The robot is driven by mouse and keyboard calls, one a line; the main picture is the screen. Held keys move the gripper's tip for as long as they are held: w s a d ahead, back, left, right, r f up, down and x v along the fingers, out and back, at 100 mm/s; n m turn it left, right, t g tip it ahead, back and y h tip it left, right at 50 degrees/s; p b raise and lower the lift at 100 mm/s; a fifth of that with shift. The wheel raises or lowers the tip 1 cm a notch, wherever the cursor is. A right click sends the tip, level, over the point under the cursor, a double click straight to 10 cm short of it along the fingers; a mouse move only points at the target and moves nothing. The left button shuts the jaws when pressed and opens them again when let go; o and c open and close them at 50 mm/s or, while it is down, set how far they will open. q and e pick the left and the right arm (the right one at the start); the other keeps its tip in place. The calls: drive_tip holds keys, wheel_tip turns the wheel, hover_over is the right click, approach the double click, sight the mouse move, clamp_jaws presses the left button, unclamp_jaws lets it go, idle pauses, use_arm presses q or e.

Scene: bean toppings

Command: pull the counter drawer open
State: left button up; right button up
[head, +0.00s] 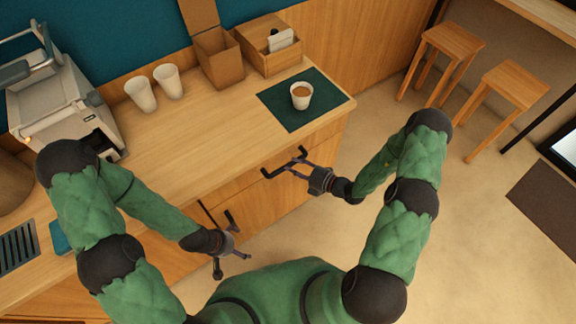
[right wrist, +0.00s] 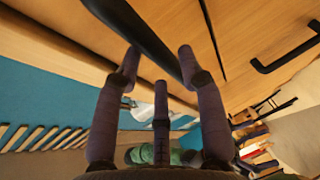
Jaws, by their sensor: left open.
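The wooden counter drawer (head: 238,196) is in the counter front below the top edge in the head view, and its front looks flush. Its dark bar handle (head: 271,173) is partly covered by my right gripper (head: 299,165). In the right wrist view the bar (right wrist: 140,30) runs slantwise between the two spread fingertips of this gripper (right wrist: 159,58). The fingers look open, and I cannot tell whether they touch the bar. My left gripper (head: 232,238) is open and empty, low in front of the counter.
A cup of brown drink (head: 301,96) stands on a dark green mat (head: 275,101) above the drawer. Two white cups (head: 155,88), a cardboard box (head: 219,62) and a coffee machine (head: 60,100) stand further left. Another dark handle (right wrist: 285,55) shows in the right wrist view. Stools (head: 510,85) stand right.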

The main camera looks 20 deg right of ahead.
sight(290, 166)
drive_tip(key=shift+x, duration=1.55)
clamp_jaws()
drive_tip(key=shift+d, duration=0.1)
